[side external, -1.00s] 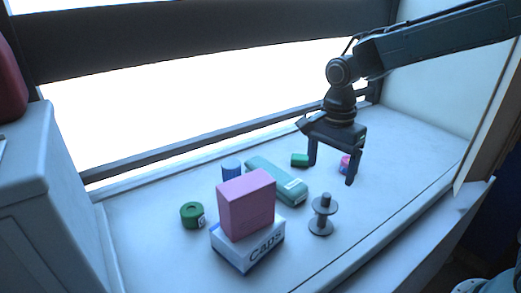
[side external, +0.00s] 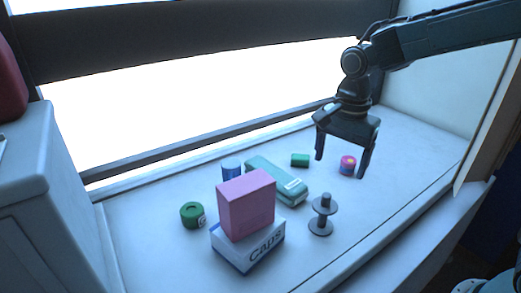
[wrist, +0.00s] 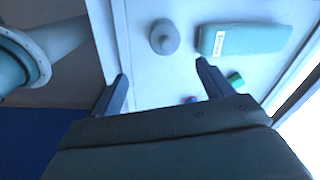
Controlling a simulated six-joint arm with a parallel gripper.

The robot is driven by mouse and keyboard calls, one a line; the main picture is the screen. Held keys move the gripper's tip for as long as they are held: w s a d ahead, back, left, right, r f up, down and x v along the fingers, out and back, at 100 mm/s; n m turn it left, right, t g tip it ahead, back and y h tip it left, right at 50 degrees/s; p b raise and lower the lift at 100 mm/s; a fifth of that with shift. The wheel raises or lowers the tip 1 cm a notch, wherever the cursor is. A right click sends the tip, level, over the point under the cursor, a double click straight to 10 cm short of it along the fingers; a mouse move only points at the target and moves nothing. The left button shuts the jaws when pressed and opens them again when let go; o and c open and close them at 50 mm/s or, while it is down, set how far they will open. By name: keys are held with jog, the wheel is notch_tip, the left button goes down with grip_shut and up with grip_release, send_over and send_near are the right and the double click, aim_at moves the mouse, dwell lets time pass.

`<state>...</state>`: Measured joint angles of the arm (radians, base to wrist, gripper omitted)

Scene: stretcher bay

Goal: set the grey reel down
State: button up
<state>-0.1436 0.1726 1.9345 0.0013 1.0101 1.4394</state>
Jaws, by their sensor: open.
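The grey reel (side external: 322,215) stands upright on the pale ledge (side external: 400,185), its thin post between two round flanges. It also shows from above in the wrist view (wrist: 164,37). My gripper (side external: 340,167) is open and empty, up and to the right of the reel in the side view and apart from it.
A small pink, yellow and blue item (side external: 348,165) sits close to my fingers. A green block (side external: 300,160), a teal case (side external: 277,180), a blue cylinder (side external: 232,172), a green roll (side external: 193,215) and a pink box (side external: 246,203) on a white box (side external: 248,246) stand leftward.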

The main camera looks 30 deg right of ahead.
jog(key=s+d+r+n+t, duration=0.2)
jog(key=s+r+n, duration=0.1)
jog(key=s+n, duration=0.4)
jog(key=s+d+r+n+t, duration=0.3)
jog(key=s+n, duration=0.4)
jog(key=s, duration=0.6)
jog(key=shift+d+r+n, duration=0.15)
jog(key=shift+d+n, duration=0.05)
jog(key=shift+n, duration=0.2)
